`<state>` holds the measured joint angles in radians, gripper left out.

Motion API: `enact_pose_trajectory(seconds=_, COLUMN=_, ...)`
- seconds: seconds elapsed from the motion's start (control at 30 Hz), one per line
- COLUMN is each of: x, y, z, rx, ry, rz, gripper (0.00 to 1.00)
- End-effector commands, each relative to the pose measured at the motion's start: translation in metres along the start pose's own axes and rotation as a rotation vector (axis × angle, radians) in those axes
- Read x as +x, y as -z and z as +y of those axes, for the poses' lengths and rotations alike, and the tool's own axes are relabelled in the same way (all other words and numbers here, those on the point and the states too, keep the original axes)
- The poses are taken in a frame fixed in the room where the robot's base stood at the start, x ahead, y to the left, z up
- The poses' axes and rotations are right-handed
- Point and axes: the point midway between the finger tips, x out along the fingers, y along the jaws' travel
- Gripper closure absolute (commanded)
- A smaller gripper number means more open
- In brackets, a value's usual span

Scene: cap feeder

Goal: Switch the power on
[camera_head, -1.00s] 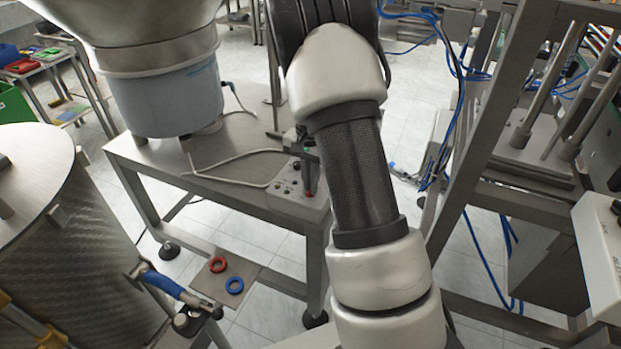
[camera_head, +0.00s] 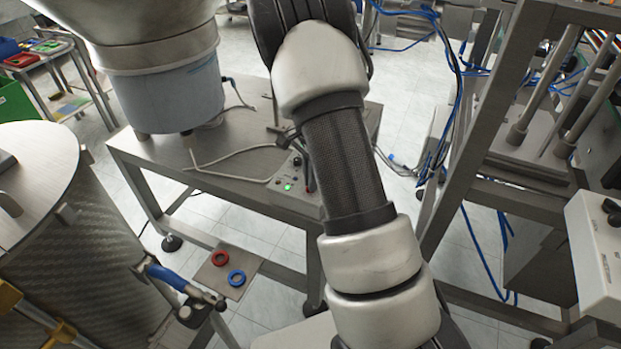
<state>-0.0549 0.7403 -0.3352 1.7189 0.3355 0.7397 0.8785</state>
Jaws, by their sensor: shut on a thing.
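The control box (camera_head: 284,191) sits at the front right of the metal table, with small knobs and buttons on its sloping face. A green lamp (camera_head: 288,187) on it is lit. My gripper (camera_head: 307,176) is at the right side of the box face, mostly hidden behind my own arm. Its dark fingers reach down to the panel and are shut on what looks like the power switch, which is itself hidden.
A large feeder bowl on a blue-grey drum (camera_head: 170,95) stands on the metal table (camera_head: 225,140), with a pale cable beside it. A carbon-patterned cylinder (camera_head: 75,235) is at left. Red (camera_head: 220,258) and blue rings (camera_head: 236,277) lie on a plate below. A metal frame (camera_head: 470,120) with blue cables stands at right.

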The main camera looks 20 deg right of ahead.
Motion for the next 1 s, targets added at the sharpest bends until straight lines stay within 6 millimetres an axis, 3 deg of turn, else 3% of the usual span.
enact_pose_trajectory(seconds=0.27, x=-0.001, y=0.001, z=0.000, rx=0.003, ry=0.002, rz=0.001, gripper=1.00)
enact_pose_trajectory(seconds=0.3, x=-0.001, y=0.001, z=0.000, rx=0.003, ry=0.002, rz=0.001, gripper=0.86)
enact_pose_trajectory(seconds=0.4, x=-0.001, y=0.001, z=0.000, rx=0.002, ry=0.001, rz=0.001, gripper=0.73)
enact_pose_trajectory(seconds=0.7, x=-0.002, y=0.000, z=0.000, rx=0.001, ry=0.001, rz=0.001, gripper=0.73)
enact_pose_trajectory(seconds=0.87, x=-0.020, y=0.000, z=-0.001, rx=0.000, ry=0.003, rz=0.001, gripper=0.73)
enact_pose_trajectory(seconds=1.0, x=-0.052, y=0.000, z=-0.002, rx=-0.002, ry=0.006, rz=0.002, gripper=0.73)
